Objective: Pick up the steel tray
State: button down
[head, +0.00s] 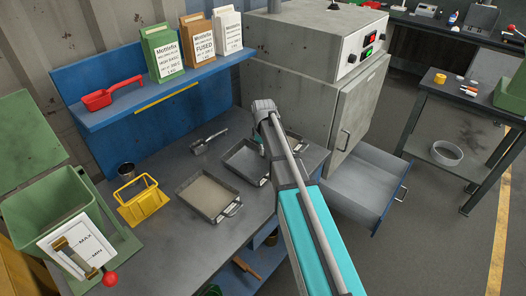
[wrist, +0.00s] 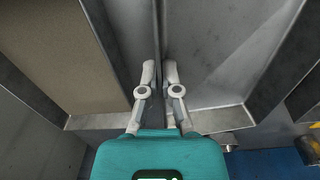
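Several shallow metal trays sit in a row on the grey bench. The middle one is an empty grey steel tray (head: 243,160); it fills the right of the wrist view (wrist: 215,45). A tray with tan contents (head: 206,194) lies to its left in the head view. A third tray (head: 297,143) is partly hidden behind my arm. A tray with a tan inside (wrist: 55,50) is on the left in the wrist view. My gripper (wrist: 160,68) has its fingers close together at the walls where two trays meet. Whether they touch a wall is unclear.
The blue shelf (head: 150,100) rises behind. A grey oven (head: 315,70) with an open drawer (head: 362,190) stands at right.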

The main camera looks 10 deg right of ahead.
jog(key=s+a+r+p, duration=0.1)
jog(key=s+r+p, duration=0.9)
jog(key=s, duration=0.4)
jog(key=shift+r, duration=0.4)
dwell(0.5)
